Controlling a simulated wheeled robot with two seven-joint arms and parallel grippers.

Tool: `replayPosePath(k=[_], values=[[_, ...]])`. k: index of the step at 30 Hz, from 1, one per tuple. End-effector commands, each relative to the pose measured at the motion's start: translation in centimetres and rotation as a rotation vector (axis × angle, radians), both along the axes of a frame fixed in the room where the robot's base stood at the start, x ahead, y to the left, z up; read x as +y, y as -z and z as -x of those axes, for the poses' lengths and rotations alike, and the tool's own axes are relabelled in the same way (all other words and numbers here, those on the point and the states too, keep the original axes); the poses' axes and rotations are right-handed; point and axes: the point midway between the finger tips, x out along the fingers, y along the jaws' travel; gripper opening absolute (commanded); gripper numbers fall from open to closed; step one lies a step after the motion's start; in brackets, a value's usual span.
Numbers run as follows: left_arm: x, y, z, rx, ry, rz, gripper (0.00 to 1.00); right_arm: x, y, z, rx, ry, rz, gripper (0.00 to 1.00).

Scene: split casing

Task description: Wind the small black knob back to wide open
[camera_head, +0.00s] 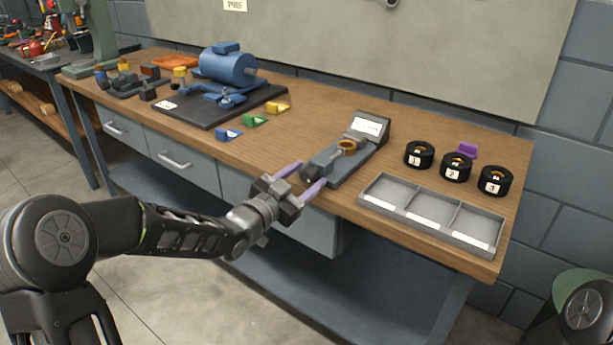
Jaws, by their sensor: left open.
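A grey fixture (346,167) stands near the front edge of the wooden bench, with a bronze ring (347,146) on it and a white-labelled raised back. The small black knob (310,172) appears as a dark piece at the fixture's front-left end. My left gripper (300,179) is open at that end. One purple fingertip lies to the left of the knob and the other to its lower right. I cannot tell whether either finger touches it, nor how far the knob is wound. My right gripper is not in view.
Three numbered black rings (456,167) and a purple block (467,151) stand right of the fixture. A grey three-compartment tray (434,214) lies at the front edge. A blue motor (228,68) on a dark plate, with coloured blocks (255,121) nearby, is at left.

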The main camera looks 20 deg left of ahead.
Motion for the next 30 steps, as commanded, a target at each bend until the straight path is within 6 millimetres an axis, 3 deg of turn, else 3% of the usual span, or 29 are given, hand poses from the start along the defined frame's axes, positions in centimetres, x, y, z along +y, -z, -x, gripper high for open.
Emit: replayPosePath(k=[10,30], values=[[-0.21,0.04,-0.51,0.001,0.0,0.0,0.54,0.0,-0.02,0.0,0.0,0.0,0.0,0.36],[-0.2,0.06,-0.48,0.001,0.0,0.0,0.0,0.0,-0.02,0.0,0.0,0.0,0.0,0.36]])
